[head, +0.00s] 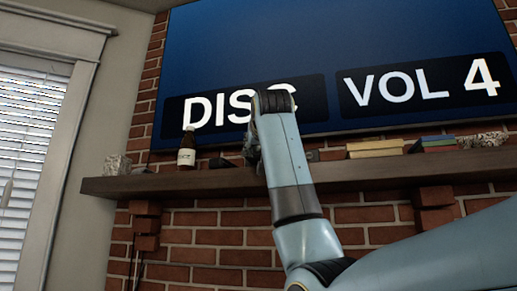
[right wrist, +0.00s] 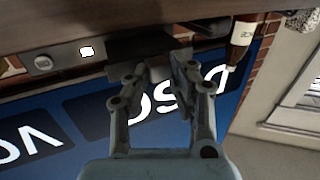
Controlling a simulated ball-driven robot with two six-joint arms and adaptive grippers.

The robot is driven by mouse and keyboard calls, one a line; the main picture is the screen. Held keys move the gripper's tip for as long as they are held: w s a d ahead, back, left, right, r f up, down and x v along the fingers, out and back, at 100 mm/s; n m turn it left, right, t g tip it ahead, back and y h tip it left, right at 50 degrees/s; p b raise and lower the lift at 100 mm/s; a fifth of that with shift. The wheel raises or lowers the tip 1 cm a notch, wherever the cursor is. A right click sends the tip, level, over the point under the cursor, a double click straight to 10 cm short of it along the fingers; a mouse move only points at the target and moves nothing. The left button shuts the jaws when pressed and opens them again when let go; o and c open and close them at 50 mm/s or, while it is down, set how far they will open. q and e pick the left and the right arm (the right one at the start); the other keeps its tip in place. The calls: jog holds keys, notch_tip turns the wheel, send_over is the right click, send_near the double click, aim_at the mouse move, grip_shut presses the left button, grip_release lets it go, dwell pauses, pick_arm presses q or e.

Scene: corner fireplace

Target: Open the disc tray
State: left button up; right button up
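A dark device with a round knob and a small lit white display (right wrist: 87,50) shows upside down at the upper left of the right wrist view. A dark slab (right wrist: 148,46) beside it, beyond my fingertips, may be the disc tray; how far out it stands I cannot tell. My right gripper (right wrist: 157,72) has its two fingers apart just in front of this slab; contact is unclear. In the head view the right gripper (head: 251,150) is at the shelf, mostly hidden by my arm, which also covers most of the device. My left gripper is not in view.
The wooden shelf (head: 130,186) runs along the brick wall under a large screen (head: 310,50). A dark bottle (head: 187,152) stands left of my gripper. Stacked books (head: 375,149) lie to the right. A stone-like block (head: 116,166) is at the shelf's left end.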

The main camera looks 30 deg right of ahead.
jog(key=shift+o, duration=0.2)
jog(key=shift+s+a, duration=0.1)
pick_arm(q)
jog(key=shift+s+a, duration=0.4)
pick_arm(e)
jog(key=v, duration=1.1)
jog(key=shift+s, duration=0.3)
jog(key=shift+a, duration=0.15)
